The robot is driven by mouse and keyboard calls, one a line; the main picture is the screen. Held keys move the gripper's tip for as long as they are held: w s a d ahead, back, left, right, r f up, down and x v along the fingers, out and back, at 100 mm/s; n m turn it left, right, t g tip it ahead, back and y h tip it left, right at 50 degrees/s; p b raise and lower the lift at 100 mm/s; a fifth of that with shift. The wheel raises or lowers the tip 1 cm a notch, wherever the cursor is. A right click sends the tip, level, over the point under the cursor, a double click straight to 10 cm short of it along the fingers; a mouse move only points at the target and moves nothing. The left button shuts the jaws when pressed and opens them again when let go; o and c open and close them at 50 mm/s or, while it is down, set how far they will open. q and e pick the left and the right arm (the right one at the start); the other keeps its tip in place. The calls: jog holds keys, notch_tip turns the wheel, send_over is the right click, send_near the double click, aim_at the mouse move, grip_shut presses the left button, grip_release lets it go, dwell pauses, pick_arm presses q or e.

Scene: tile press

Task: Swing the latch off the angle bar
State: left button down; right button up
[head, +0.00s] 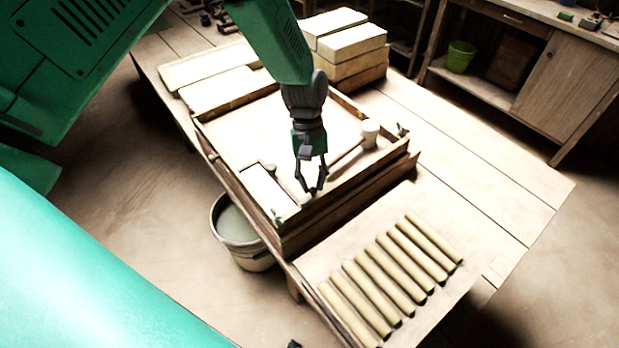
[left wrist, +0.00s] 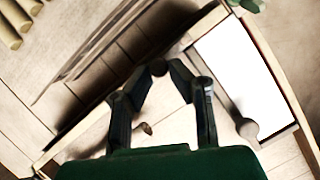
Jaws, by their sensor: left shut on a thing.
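My left gripper (head: 313,190) reaches down over the front part of a wooden press frame (head: 350,183). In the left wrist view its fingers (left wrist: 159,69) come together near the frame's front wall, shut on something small. I take this to be the latch, but the fingertips hide it almost wholly. A dark, narrow bar with a rounded end (left wrist: 246,128), possibly the angle bar, lies along a white slab (left wrist: 243,75). The same rounded bar end (head: 268,167) shows left of the gripper in the head view. My right gripper is not in view.
A mallet (head: 370,131) lies in the frame, its handle toward my gripper. Several rods (head: 385,275) lie on the table to the front right. Stacked blocks (head: 350,42) stand behind. A bucket (head: 238,225) is beside the table. The table's right part is clear.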

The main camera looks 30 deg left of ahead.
pick_arm(q)
jog(key=shift+s+d+f+m+g+y, duration=0.15)
jog(key=shift+s+m+y, duration=0.1)
jog(key=shift+m, duration=0.3)
jog(key=shift+s+d+m+g+y, duration=0.15)
jog(key=shift+s+m, duration=0.05)
jog(key=shift+m, duration=0.35)
jog(key=shift+d+m, duration=0.1)
jog(key=shift+m, duration=0.5)
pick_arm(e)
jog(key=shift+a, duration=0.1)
pick_arm(q)
jog(key=shift+s+d, duration=0.1)
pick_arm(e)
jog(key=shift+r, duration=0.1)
pick_arm(q)
jog(key=c, duration=1.5)
grip_release()
jog(key=shift+o, duration=0.2)
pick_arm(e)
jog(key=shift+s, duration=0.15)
pick_arm(q)
jog(key=shift+w+r, duration=0.4)
jog(key=shift+r, duration=0.1)
jog(key=v, duration=1.1)
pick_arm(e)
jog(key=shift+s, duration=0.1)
